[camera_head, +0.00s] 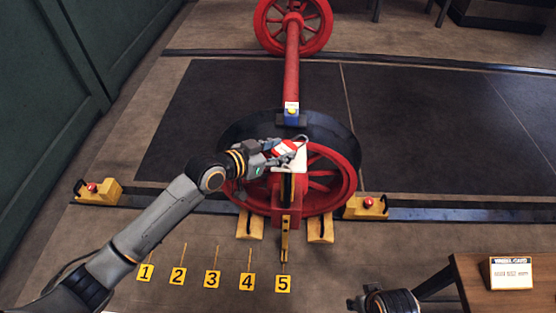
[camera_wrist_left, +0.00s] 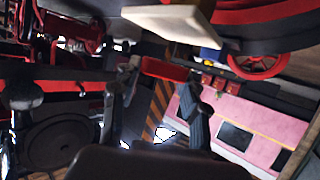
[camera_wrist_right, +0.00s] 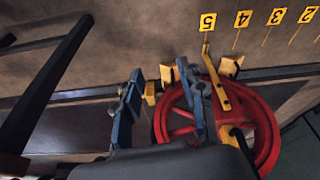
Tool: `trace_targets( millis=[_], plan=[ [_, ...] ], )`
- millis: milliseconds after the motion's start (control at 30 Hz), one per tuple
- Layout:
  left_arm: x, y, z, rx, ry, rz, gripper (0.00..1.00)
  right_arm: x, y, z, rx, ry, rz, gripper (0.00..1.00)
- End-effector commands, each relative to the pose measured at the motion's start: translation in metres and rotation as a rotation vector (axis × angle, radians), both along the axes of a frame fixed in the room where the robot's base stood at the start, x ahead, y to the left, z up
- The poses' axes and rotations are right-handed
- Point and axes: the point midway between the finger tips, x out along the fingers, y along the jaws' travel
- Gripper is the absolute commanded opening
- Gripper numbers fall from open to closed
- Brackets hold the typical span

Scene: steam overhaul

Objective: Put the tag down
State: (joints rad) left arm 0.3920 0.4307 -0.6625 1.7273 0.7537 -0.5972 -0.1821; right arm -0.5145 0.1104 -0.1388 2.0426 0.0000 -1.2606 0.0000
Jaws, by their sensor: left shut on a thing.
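The tag (camera_head: 284,147), red with white, is in my left gripper (camera_head: 278,154), just above the near red wheel in the head view. The left gripper is shut on it; in the left wrist view a red piece of it (camera_wrist_left: 165,69) shows between the fingers. A cream plate (camera_head: 297,157) is right beside the tag at the hub; I cannot tell whether they touch. My right gripper (camera_wrist_right: 165,100) is open and empty in its wrist view. In the head view only part of it shows at the bottom edge.
The near red wheel (camera_head: 345,169) stands on a rail between yellow wedges, its red axle running back to a far wheel (camera_head: 315,33). Yellow blocks with red buttons (camera_head: 92,187) flank it. Numbered floor markers (camera_head: 213,279) lie in front. A wooden table (camera_head: 465,282) with a card (camera_head: 511,274) stands at right.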

Motion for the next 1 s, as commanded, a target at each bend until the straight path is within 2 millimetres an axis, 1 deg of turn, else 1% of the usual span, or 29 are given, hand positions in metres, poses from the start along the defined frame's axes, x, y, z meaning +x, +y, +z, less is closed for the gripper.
trace_targets(
  millis=[100,200,300,400,700,833,867,900,933,967,1000],
  plan=[
    [0.004,0.005,-0.008,0.001,-0.001,0.001,0.18,0.001,0.000,0.009,0.001,-0.007,-0.001,0.40],
    [0.003,0.004,-0.021,0.001,0.002,0.000,0.18,0.001,-0.001,0.023,0.000,-0.016,-0.002,0.40],
    [0.003,0.004,-0.031,0.000,0.000,0.001,0.18,0.000,-0.001,0.035,0.001,-0.022,-0.003,0.40],
    [0.003,0.003,-0.035,0.000,0.000,0.000,0.18,-0.002,-0.001,0.042,0.001,-0.023,-0.003,0.40],
    [0.003,0.004,-0.036,0.000,-0.002,0.001,0.18,-0.002,-0.001,0.044,0.001,-0.023,-0.003,0.40],
    [0.002,0.004,-0.038,0.000,-0.002,0.001,0.18,-0.002,-0.001,0.048,0.002,-0.026,-0.004,0.40],
    [0.002,0.004,-0.037,0.001,-0.001,0.001,0.50,-0.002,-0.001,0.050,0.002,-0.027,-0.004,0.40],
    [0.002,0.004,-0.037,0.001,-0.001,0.001,0.58,-0.002,-0.001,0.049,0.001,-0.026,-0.004,0.40],
    [0.003,0.004,-0.037,0.001,-0.001,0.001,0.65,-0.002,-0.001,0.049,0.001,-0.026,-0.004,0.40],
    [0.003,0.004,-0.037,0.001,-0.001,0.001,0.67,-0.002,-0.001,0.049,0.001,-0.025,-0.004,0.40],
    [0.002,0.004,-0.037,0.001,-0.001,0.001,0.67,-0.003,-0.001,0.049,0.001,-0.025,-0.004,0.40]
  ],
)
